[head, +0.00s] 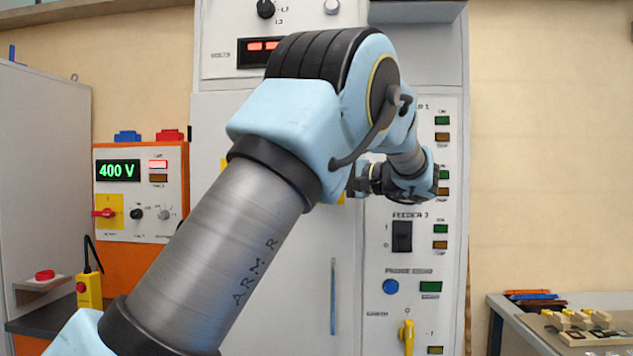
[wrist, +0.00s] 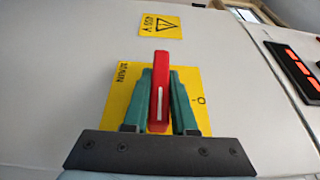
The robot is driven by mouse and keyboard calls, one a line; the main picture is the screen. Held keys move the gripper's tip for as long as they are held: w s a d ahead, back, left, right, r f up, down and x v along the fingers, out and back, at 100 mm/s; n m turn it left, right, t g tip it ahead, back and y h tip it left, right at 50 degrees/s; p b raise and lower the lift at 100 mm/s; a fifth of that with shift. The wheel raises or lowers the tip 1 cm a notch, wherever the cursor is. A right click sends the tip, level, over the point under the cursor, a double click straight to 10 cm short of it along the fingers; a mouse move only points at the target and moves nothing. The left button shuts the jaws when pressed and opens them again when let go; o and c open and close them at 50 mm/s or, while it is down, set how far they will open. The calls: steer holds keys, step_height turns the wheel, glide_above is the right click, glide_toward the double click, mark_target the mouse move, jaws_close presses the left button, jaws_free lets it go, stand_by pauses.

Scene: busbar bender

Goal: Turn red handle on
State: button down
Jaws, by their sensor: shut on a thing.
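The red handle (wrist: 161,75) with a white line on it stands on a yellow plate (wrist: 118,97) in the wrist view. The plate is marked MAIN on the left and O on the right. The handle runs up and down in that view. My gripper (wrist: 162,85) has its two green fingers on either side of the handle, shut on it.
An orange box with a 400 V display (head: 118,170) stands at left and carries another small red handle (head: 103,213) on a yellow plate. Feeder switches (head: 402,236) line the cabinet's right side. A workbench (head: 508,312) is at lower right.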

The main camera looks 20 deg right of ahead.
stand_by(0.3)
steer(key=c, duration=0.7)
jaws_free()
steer(key=shift+b+v, duration=1.3)
steer(key=shift+v, duration=4.1)
steer(key=shift+f, duration=0.1)
